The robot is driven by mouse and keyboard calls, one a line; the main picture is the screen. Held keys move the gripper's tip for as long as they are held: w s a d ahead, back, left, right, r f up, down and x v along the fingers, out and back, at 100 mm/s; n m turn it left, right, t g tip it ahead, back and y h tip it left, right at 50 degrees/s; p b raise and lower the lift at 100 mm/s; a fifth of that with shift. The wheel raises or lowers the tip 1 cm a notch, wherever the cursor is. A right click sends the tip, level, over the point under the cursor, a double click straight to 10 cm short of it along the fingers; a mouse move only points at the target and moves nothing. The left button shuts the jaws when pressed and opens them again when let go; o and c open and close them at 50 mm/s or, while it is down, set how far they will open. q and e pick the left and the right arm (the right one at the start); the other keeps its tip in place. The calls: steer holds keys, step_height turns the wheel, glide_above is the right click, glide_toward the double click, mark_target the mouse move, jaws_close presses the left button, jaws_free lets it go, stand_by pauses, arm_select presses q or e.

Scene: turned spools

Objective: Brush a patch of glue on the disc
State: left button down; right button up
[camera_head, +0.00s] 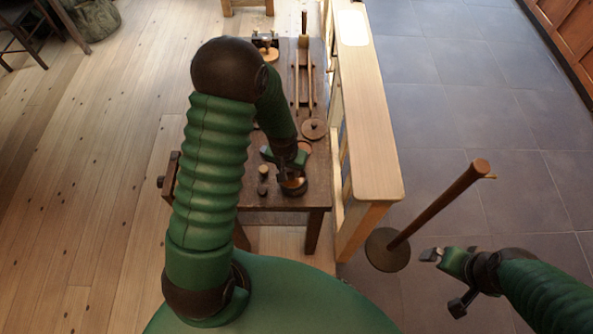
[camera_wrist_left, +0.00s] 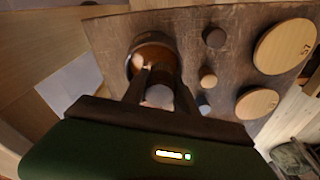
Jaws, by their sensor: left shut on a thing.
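My left gripper (camera_head: 291,172) is low over the near end of the dark table. In the left wrist view its fingers (camera_wrist_left: 155,88) are shut on a short greyish cylinder (camera_wrist_left: 159,97), apparently the brush handle. The brush's lower part is at or inside the round brown pot (camera_wrist_left: 138,57), which also shows in the head view (camera_head: 293,188); bristles and glue cannot be made out. Two pale wooden discs, one (camera_wrist_left: 285,45) with a dark mark and one smaller (camera_wrist_left: 257,103), lie beside the pot. My right gripper (camera_head: 432,254) is away from the table, its jaw opening unclear.
Small pegs, dark (camera_wrist_left: 214,37) and pale (camera_wrist_left: 208,77), stand near the pot. A knobbed disc (camera_head: 313,129) and upright wooden rack (camera_head: 303,75) are farther back. A pale rail (camera_head: 366,120) borders the table's right; a pole stand (camera_head: 388,250) is near my right gripper.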

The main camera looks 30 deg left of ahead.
arm_select(q)
steer(key=shift+s+a+f, duration=0.15)
steer(key=shift+a, duration=0.1)
steer(key=d, duration=0.2)
steer(key=d+r, duration=0.1)
steer(key=d, duration=0.1)
steer(key=shift+w, duration=0.2)
steer(key=shift+a, duration=0.15)
steer(key=a, duration=0.3)
steer(key=shift+s+f, duration=0.2)
steer(key=shift+f, duration=0.2)
steer(key=shift+d+r, duration=0.1)
steer(key=shift+d, duration=0.55)
steer(key=shift+w+d, duration=0.15)
steer(key=shift+d, duration=0.4)
steer(key=shift+a, duration=0.85)
steer(key=shift+d+p, duration=0.3)
steer(key=shift+d, duration=0.3)
arm_select(e)
steer(key=shift+d+r, duration=0.15)
steer(key=shift+d, duration=0.6)
arm_select(q)
steer(key=shift+a, duration=0.15)
arm_select(e)
steer(key=shift+a, duration=0.1)
